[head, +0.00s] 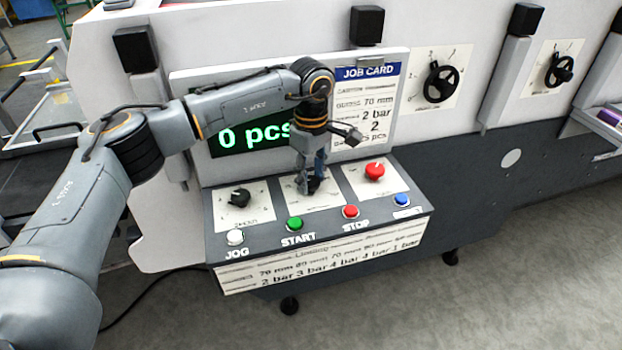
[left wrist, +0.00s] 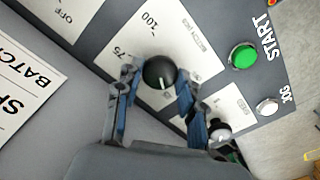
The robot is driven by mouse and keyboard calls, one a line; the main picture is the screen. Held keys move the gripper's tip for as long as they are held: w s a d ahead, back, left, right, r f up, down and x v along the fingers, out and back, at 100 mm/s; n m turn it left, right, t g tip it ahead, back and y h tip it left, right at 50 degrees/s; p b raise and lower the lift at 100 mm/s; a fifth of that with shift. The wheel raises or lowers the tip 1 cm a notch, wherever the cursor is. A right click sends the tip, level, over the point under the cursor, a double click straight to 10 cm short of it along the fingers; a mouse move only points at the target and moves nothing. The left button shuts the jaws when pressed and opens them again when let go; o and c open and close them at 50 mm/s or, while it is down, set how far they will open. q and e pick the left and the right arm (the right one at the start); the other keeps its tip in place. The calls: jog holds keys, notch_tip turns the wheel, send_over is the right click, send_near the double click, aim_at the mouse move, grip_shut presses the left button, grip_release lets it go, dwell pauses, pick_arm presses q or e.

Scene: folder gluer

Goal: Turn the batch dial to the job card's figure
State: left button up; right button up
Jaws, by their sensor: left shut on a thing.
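The black dial (left wrist: 159,72) sits on a white scale plate (left wrist: 150,28) with 75 and 100 legible. A short white line shows on the dial's near side. My left gripper (head: 308,184) is lowered onto this middle dial of the console; in the left wrist view its fingers (left wrist: 157,98) are at both sides of the dial, shut on it. In the head view the gripper covers most of the dial. The job card (head: 394,108) with a blue heading stands behind; 70 mm and 2 bar are readable, its batch figure partly hidden. My right gripper is not in view.
The display (head: 232,137) reads 0 pcs, partly covered by my arm. A black knob (head: 240,196) and a red knob (head: 375,170) flank the dial. Along the front are white JOG (head: 235,237), green START (head: 295,223), red STOP (head: 351,211) and blue (head: 402,199) buttons.

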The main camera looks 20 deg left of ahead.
aim_at(312, 180)
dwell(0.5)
pick_arm(q)
jog(key=o, duration=1.2)
notch_tip(312, 180, up, 12)
jog(key=shift+r, duration=0.1)
